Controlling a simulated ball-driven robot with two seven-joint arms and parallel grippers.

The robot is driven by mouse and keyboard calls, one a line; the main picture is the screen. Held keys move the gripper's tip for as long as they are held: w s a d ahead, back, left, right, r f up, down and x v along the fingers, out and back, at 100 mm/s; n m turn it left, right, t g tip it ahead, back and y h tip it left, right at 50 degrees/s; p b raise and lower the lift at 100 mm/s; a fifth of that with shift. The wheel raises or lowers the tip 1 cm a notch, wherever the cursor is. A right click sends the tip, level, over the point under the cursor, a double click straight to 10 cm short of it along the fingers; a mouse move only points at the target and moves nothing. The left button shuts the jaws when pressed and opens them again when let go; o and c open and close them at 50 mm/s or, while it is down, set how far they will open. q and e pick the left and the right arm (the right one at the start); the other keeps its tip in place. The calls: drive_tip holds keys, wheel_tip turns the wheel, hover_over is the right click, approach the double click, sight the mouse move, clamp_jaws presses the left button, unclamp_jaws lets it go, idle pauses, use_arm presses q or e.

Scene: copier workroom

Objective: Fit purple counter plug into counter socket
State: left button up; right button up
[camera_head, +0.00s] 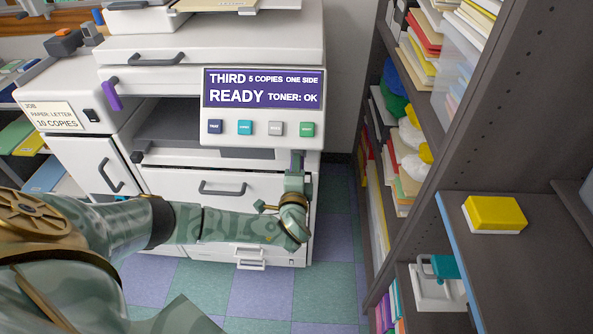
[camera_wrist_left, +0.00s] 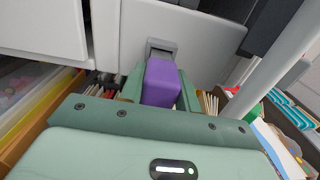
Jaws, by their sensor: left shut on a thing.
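My left gripper (camera_head: 295,163) is in front of the copier's lower right front, just below the button panel, with its fingers pointing up. In the left wrist view, its green fingers (camera_wrist_left: 160,92) are shut on the purple counter plug (camera_wrist_left: 161,82), a block with a squared top. The plug is hidden in the head view. Beyond the plug is a grey counter socket (camera_wrist_left: 162,45) on a pale panel. The plug's far end overlaps the socket's lower edge in the picture; I cannot tell whether they touch. My right gripper is not in view.
The copier (camera_head: 210,60) has a display reading "READY" and a purple lever (camera_head: 111,95) at its left. A dark shelf unit (camera_head: 500,130) with papers stands close at the right, holding a yellow block (camera_head: 495,212). Tiled floor (camera_head: 330,250) is open between them.

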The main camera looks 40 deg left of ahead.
use_arm(q)
drive_tip(key=shift+b+x, duration=0.6)
drive_tip(key=shift+x, duration=0.7)
drive_tip(key=o, duration=1.1)
drive_tip(key=shift+o, duration=0.2)
drive_tip(key=p+v, duration=0.3)
drive_tip(key=v, duration=1.3)
drive_tip(key=shift+d, duration=0.15)
drive_tip(key=shift+s+f, duration=0.1)
